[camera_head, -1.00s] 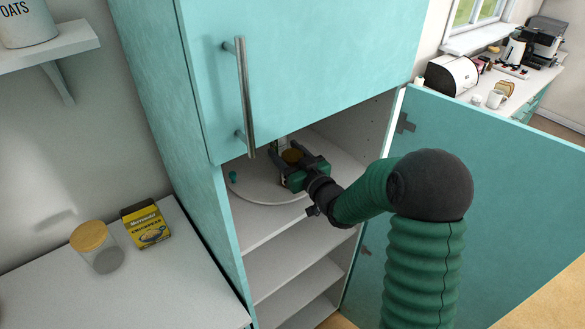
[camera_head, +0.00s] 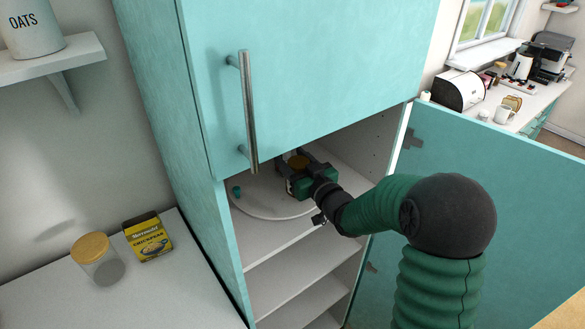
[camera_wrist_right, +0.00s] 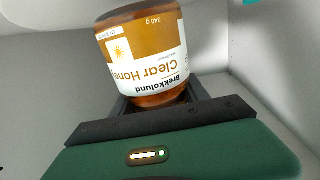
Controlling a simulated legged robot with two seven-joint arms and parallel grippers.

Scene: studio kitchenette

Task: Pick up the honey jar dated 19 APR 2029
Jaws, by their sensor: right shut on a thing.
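The honey jar (camera_wrist_right: 143,58) shows in the right wrist view, amber with a white "Clear Honey" label. It appears upside down there, and its date cannot be read. In the head view only its orange-brown top (camera_head: 298,162) shows, inside the cabinet. My right gripper (camera_head: 293,177) is shut on the jar above or at the round white turntable (camera_head: 262,203); I cannot tell whether the jar touches it. The gripper's dark and green body also fills the bottom of the right wrist view. My left gripper is not in view.
A small teal object (camera_head: 237,192) is at the turntable's left. The upper teal door (camera_head: 300,80) hangs above the opening, and the open lower door (camera_head: 490,190) stands right of my arm. A glass jar (camera_head: 98,262) and yellow chickpeas box (camera_head: 148,237) stand on the left counter.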

